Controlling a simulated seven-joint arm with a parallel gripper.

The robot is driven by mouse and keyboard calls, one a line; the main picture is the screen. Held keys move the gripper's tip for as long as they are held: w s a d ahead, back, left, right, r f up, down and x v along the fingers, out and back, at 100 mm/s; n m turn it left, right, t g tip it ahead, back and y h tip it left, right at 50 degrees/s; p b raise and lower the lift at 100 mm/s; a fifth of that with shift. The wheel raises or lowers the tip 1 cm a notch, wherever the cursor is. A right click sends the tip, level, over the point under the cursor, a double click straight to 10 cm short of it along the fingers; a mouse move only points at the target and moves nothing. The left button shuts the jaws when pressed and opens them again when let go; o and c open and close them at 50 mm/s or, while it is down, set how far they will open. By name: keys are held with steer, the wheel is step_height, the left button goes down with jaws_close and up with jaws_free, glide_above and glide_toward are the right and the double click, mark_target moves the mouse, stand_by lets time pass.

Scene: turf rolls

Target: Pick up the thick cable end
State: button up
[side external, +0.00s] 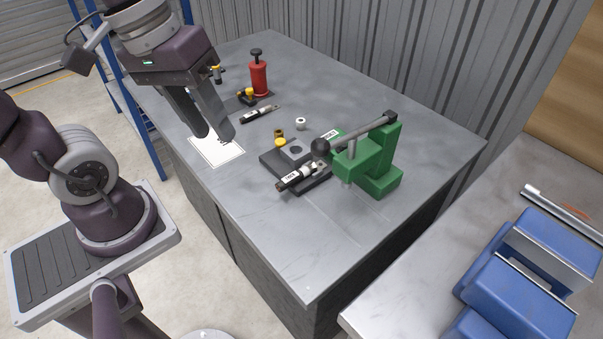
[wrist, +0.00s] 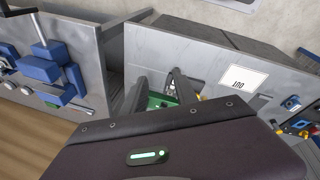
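Two dark, rod-like pieces with white labels could be cable ends. One (side external: 259,114) lies loose on the grey table in the side external view. The other (side external: 296,178) lies at the front of a dark block beside the green press. The label print is too small to tell which is the thick one. My gripper (side external: 216,138) is above the white sheet, left of both pieces and touching neither. Its fingers are apart with nothing between them. In the wrist view the fingers (wrist: 158,90) are also apart, with green press parts showing behind them.
The green lever press (side external: 375,165) stands on the right of the table (side external: 290,245). A red bottle-like tool (side external: 259,78) stands at the back. Small yellow and white pieces (side external: 280,142) lie mid-table. Blue blocks (side external: 520,285) sit on another bench. The front table area is clear.

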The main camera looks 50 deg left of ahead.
steer(key=w+f+n+g+h, duration=0.35)
steer(key=w+f+n, duration=0.2)
steer(key=n, duration=0.35)
steer(key=n+t+h, duration=0.5)
steer(key=n+t, duration=0.1)
steer(key=n, duration=1.8)
glide_toward(291, 179)
steer(key=shift+g, duration=0.25)
steer(key=d+f, duration=0.2)
steer(key=f, duration=0.1)
steer(key=d+f, duration=0.1)
steer(key=d, duration=0.1)
steer(key=shift+w+d+f, duration=0.1)
steer(key=shift+w+f, duration=0.3)
steer(key=shift+w+d+f, duration=0.15)
steer(key=shift+d+f, duration=0.05)
steer(key=shift+d, duration=0.05)
jaws_close()
